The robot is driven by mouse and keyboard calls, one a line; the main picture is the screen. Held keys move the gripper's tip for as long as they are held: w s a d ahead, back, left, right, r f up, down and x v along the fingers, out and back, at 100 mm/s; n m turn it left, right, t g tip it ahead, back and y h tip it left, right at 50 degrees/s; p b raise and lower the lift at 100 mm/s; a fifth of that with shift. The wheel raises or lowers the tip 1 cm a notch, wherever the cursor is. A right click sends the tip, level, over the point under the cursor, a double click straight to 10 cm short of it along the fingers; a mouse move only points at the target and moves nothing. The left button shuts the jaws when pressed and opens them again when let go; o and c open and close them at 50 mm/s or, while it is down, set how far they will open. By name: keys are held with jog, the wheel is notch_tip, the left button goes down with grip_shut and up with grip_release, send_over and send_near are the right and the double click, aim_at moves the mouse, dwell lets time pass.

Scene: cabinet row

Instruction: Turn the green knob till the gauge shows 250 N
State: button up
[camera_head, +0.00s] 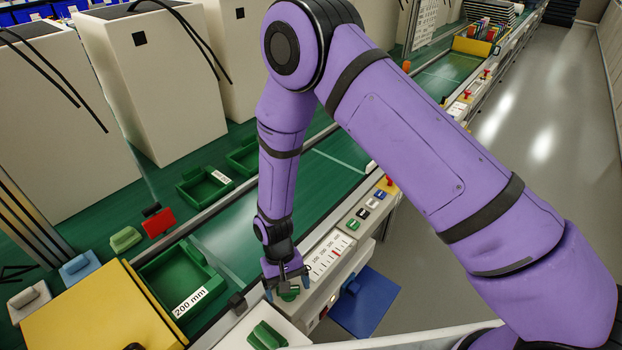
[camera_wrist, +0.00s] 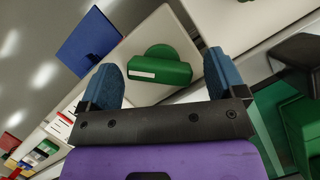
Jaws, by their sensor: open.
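The green knob (camera_head: 290,294) sits on the white panel below my gripper, partly covered by it in the head view. In the wrist view the green knob (camera_wrist: 160,68) is a round disc with a raised bar and a white strip. My gripper (camera_head: 286,281) is open over it. In the wrist view its two blue fingers stand on either side of the knob bar, with gaps visible; I cannot tell whether the fingertips reach down to its height. The gauge (camera_head: 328,254) is a white scale with printed numbers and a red mark, just beyond the gripper; its reading is too small to tell.
A green tray labelled 200 mm (camera_head: 181,289) lies left of the gripper. Another green handle (camera_head: 266,336) is at the near edge. A blue plate (camera_head: 366,301) juts out at right. Several coloured buttons (camera_head: 364,212) lie beyond the gauge. The aisle floor is clear.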

jog(key=n+h, duration=0.1)
jog(key=n, duration=0.1)
jog(key=n+t, duration=0.1)
jog(key=n, duration=0.2)
jog(key=shift+s+a+h, duration=0.1)
jog(key=shift+a+h, duration=0.05)
jog(key=shift+h, duration=0.25)
jog(key=n+t, duration=0.1)
jog(key=n, duration=0.2)
jog(key=n+t+h, duration=0.1)
jog(key=n, duration=0.2)
jog(key=shift+s+n, duration=0.1)
jog(key=shift+n, duration=0.2)
jog(key=v, duration=1.1)
jog(key=w+d+r+m, duration=0.1)
jog(key=w+d+r, duration=0.1)
jog(key=r, duration=0.5)
jog(key=w+d+r+m+y, duration=0.1)
jog(key=w+d+r+m, duration=0.1)
jog(key=d+r, duration=0.3)
jog(key=w+d+r+m+t+y, duration=0.1)
jog(key=d+r, duration=0.3)
jog(key=r, duration=0.5)
jog(key=shift+w+d+m, duration=0.2)
jog(key=shift+w+m, duration=0.2)
jog(key=shift+w, duration=0.35)
